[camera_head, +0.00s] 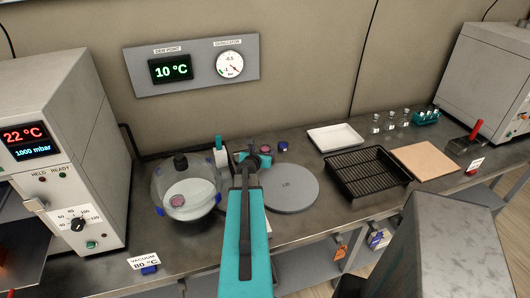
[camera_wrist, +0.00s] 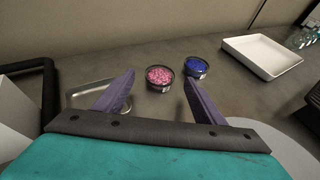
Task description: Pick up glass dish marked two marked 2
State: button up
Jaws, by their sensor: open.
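Two small round dishes stand on the bench at the back: one with pink granules (camera_wrist: 160,77), one with blue granules (camera_wrist: 196,67). They also show in the head view as pink (camera_head: 265,149) and blue (camera_head: 283,146). A third dish with pink contents (camera_head: 178,200) sits inside the glass desiccator bowl (camera_head: 190,209). I cannot read a number on any dish. My gripper (camera_wrist: 159,79) is open and empty.
A grey round lid (camera_head: 290,188) lies right of my arm. A white tray (camera_head: 335,138), a black mesh basket (camera_head: 366,174) and a tan board (camera_head: 425,160) stand further right. A shallow clear or metal tray (camera_wrist: 88,98) is partly behind the left finger. A vacuum oven (camera_head: 60,125) stands at left.

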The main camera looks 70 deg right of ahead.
aim_at(266, 147)
jog(key=shift+x, duration=1.65)
jog(key=c, duration=1.2)
jog(key=shift+o, duration=0.2)
notch_tip(266, 147, up, 10)
jog(key=p, duration=0.1)
jog(key=shift+p, duration=0.35)
